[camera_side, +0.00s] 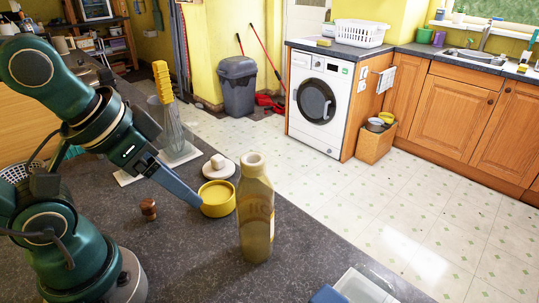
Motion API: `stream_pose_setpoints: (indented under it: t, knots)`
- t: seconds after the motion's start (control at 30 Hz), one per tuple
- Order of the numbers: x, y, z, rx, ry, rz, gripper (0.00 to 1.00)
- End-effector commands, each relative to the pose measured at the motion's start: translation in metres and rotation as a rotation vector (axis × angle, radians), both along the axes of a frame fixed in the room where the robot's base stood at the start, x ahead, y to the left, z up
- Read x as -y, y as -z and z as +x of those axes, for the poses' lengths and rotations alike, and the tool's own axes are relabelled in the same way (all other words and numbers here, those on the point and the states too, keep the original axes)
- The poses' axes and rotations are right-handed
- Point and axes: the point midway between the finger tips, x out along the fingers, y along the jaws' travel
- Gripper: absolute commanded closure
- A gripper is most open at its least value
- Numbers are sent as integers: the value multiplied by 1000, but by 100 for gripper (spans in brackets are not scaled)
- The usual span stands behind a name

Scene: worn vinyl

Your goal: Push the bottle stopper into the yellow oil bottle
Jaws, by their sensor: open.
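The yellow oil bottle (256,218) stands upright on the dark speckled countertop, near its right edge. Its pale neck and mouth show at the top, with no stopper seen in it. A small brown wooden piece with a rounded top, which looks like the bottle stopper (148,209), stands on the counter to the left of the bottle. My gripper (197,203) is open and looks empty. Its blue-grey fingers point down and right, between stopper and bottle in the picture, with the tips beside the yellow round container. I cannot tell whether they touch it.
The yellow round container (217,204) sits just left of the bottle. Behind it are a white dish (219,173) with a pale lump and a whisk (167,115) with a yellow handle. A clear tray (360,287) and a blue item (328,295) lie at the front edge.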

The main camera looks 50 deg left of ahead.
Motion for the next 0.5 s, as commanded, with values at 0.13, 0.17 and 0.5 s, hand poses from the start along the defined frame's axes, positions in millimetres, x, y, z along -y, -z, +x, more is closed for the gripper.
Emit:
stream_pose_setpoints:
  t: [0.13, 0.17, 0.5]
  knots:
    - [0, 0, 0, 0, -1, 0, 31]
    - [0, 0, 0, 0, -1, 0, 24]
    - [-1, 5, -1, -35, 17, 19, 24]
